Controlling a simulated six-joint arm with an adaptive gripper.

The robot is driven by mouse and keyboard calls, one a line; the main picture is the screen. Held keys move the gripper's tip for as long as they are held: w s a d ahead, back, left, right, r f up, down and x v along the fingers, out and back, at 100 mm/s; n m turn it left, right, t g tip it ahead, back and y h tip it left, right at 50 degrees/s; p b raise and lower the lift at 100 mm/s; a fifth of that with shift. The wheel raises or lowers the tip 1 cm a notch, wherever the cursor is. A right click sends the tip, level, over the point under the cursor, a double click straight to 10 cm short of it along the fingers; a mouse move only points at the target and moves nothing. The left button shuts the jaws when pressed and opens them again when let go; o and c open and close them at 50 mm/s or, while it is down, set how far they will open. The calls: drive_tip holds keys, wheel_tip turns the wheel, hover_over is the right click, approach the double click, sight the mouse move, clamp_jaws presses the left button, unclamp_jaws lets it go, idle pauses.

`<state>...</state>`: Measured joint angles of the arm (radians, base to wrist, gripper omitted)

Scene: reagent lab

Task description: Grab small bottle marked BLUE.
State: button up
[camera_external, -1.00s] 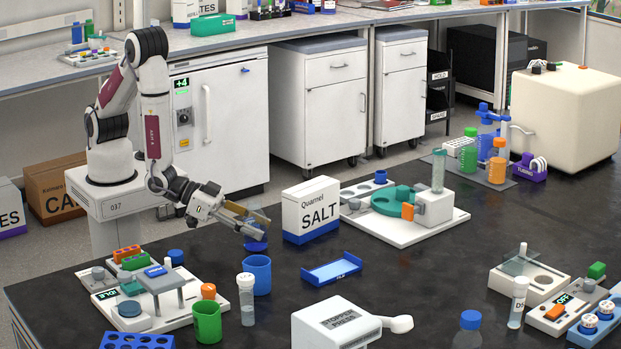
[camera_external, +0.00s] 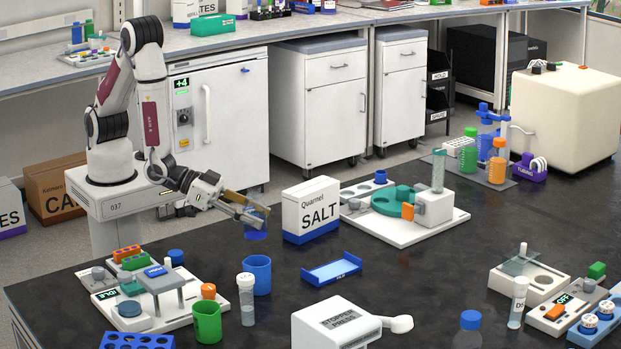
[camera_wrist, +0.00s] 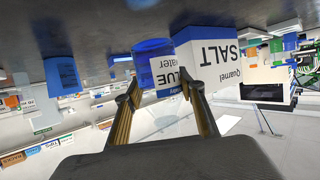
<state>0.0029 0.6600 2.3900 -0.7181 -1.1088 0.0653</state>
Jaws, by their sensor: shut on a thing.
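The small bottle (camera_external: 256,231) is clear with a blue lower part. In the wrist view its white label (camera_wrist: 176,78) appears upside down and partly hidden, with "LUE" and "ater" legible. My gripper (camera_external: 254,214) is shut on the bottle and holds it in the air, just left of the salt box. In the wrist view the two fingers of my gripper (camera_wrist: 161,82) flank the bottle, and a finger hides part of the label.
A white and blue SALT box (camera_external: 311,210) stands close right of the bottle. A blue cup (camera_external: 257,275) stands below and in front, beside a white-capped tube (camera_external: 246,300). A blue tray (camera_external: 332,271) lies to the right. Black bench surface is clear around the tray.

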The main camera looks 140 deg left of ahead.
sight(259, 191)
drive_tip(key=shift+r, duration=3.35)
drive_tip(key=shift+r, duration=0.15)
drive_tip(key=shift+w, duration=0.1)
